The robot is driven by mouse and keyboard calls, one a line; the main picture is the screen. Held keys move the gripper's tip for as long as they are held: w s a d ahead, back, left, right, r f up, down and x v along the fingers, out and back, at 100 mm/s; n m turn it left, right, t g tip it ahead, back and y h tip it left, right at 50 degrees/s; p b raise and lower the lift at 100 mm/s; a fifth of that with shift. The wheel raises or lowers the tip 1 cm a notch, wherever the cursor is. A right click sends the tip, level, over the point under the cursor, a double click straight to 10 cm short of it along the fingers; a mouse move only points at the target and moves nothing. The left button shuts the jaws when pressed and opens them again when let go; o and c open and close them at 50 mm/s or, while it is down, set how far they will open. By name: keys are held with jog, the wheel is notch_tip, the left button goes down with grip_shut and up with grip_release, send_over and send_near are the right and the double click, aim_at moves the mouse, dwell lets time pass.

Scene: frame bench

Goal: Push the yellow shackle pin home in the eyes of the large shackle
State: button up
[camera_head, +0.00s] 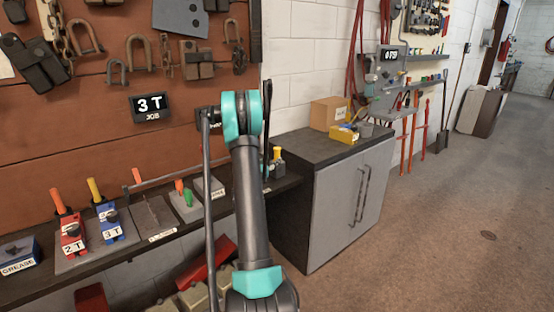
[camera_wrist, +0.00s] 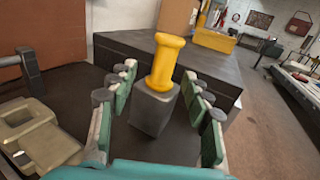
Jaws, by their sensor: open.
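A yellow pin (camera_wrist: 164,66) with a flared top stands upright in a dark grey block (camera_wrist: 154,107) in the wrist view. My gripper (camera_wrist: 158,80) is open, with green-padded fingers apart on the left and right of the pin and block. I see a gap on both sides. In the head view the yellow pin (camera_head: 277,153) shows small at the bench's right end; my arm hides most of the gripper there. Several shackles hang on the brown wall board, one of the larger ones (camera_head: 87,38) at left. I cannot tell which is the large shackle.
A blue 3T block (camera_head: 110,224) and a red 2T block (camera_head: 73,234) stand on the bench at left. A display (camera_head: 150,106) reads 3 T. A grey cabinet (camera_head: 335,205) carries a cardboard box (camera_head: 328,113) and yellow bin (camera_head: 344,134). A beige fixture (camera_wrist: 45,140) lies left of my fingers.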

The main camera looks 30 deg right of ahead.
aim_at(276, 156)
jog(key=shift+s+x, duration=0.2)
jog(key=shift+x, duration=2.55)
jog(key=shift+d+r, duration=0.1)
jog(key=shift+r, duration=0.05)
grip_shut()
